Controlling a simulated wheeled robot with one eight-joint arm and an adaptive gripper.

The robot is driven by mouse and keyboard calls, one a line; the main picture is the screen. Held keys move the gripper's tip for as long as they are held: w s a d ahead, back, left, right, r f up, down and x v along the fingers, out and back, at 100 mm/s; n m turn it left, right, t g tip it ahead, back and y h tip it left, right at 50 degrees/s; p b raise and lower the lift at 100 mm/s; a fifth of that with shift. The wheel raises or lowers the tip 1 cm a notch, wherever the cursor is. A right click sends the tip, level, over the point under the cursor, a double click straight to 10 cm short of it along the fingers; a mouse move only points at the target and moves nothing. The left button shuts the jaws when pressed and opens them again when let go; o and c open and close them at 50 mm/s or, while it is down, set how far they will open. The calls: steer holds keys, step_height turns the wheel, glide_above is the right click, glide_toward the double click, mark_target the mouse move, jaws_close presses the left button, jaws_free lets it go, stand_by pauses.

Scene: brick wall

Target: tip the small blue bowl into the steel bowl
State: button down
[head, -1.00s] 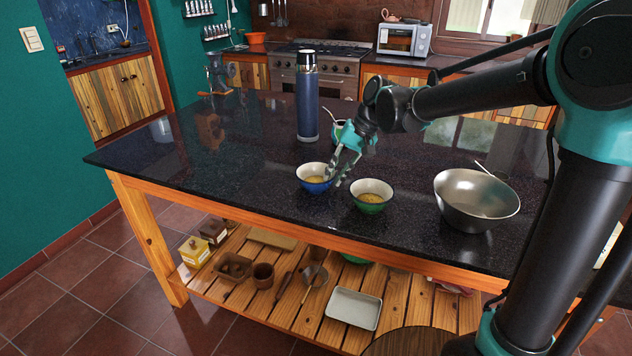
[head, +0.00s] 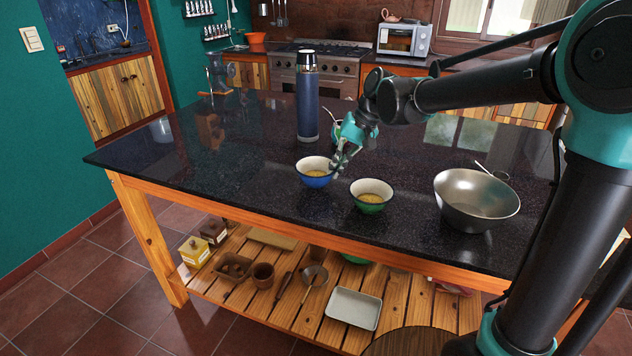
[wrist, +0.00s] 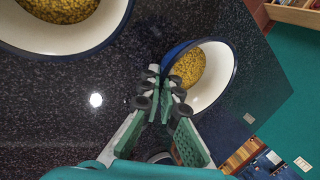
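The small blue bowl (head: 316,181), blue outside and white inside, holds yellow grains. It is left of the green bowl on the dark counter; I cannot tell whether its base touches the counter. It also shows in the wrist view (wrist: 215,92). My gripper (head: 339,161) is at its right back rim. In the wrist view my fingers (wrist: 163,76) are close together at the rim and look shut on it; the exact contact is partly hidden. The steel bowl (head: 455,204) stands upright at the right of the counter, with a thin handle behind its rim.
The green bowl (head: 371,204), also with yellow grains, stands between the blue and steel bowls. A tall blue flask (head: 308,105) stands behind the blue bowl.

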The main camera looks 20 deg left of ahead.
steer(key=shift+r, duration=2.6)
